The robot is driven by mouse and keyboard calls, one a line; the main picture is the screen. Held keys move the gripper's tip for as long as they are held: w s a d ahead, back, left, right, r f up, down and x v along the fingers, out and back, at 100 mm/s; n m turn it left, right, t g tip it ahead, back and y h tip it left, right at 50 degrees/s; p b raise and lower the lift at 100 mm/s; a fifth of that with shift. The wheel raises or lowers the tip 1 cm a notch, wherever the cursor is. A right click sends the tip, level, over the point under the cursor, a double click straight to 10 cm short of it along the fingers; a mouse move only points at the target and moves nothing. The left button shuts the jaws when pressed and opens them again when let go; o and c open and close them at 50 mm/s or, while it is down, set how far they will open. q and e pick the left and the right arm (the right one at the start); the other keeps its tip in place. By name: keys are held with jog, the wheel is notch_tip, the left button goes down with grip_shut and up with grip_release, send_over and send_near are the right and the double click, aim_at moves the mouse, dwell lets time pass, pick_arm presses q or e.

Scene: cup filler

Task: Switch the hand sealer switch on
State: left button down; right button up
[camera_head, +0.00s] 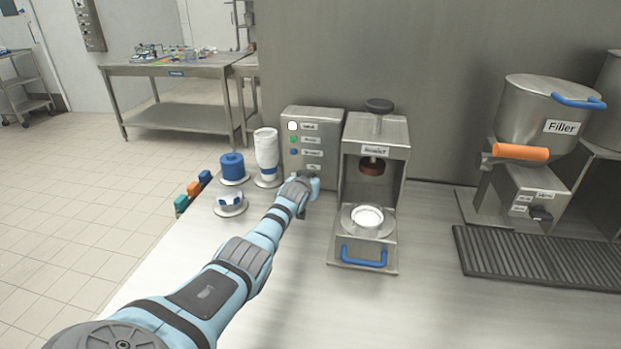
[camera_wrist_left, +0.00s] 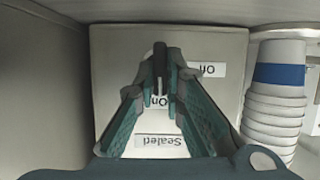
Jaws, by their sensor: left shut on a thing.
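The hand sealer (camera_head: 400,165) is a steel press with a round black knob on top and a blue handle in front. To its left stands a steel control box (camera_head: 325,130) with white, green and blue round lights beside labels. My left gripper (camera_head: 306,190) is at the lower front of this box. In the left wrist view my gripper (camera_wrist_left: 160,80) has its fingertips close together on the small dark switch (camera_wrist_left: 160,54) on the box face. Upside-down labels read "On" and "Sealed"; the fingers cover part of them. The switch is hidden in the head view.
Blue lids (camera_head: 232,166), stacked white cups (camera_head: 266,151) and a small dish (camera_head: 230,203) stand left of the box. A white cup (camera_head: 368,214) sits in the sealer. The filler (camera_head: 530,115) is right, behind a dark grate (camera_head: 535,258). The front counter is clear.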

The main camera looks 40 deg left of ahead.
pick_arm(q)
jog(key=shift+r, duration=0.1)
dwell(0.5)
jog(key=c, duration=1.7)
grip_release()
jog(key=shift+s+d, duration=0.1)
jog(key=shift+s, duration=0.1)
jog(key=v, duration=1.1)
jog(key=shift+s+d, duration=0.1)
jog(key=shift+d, duration=0.2)
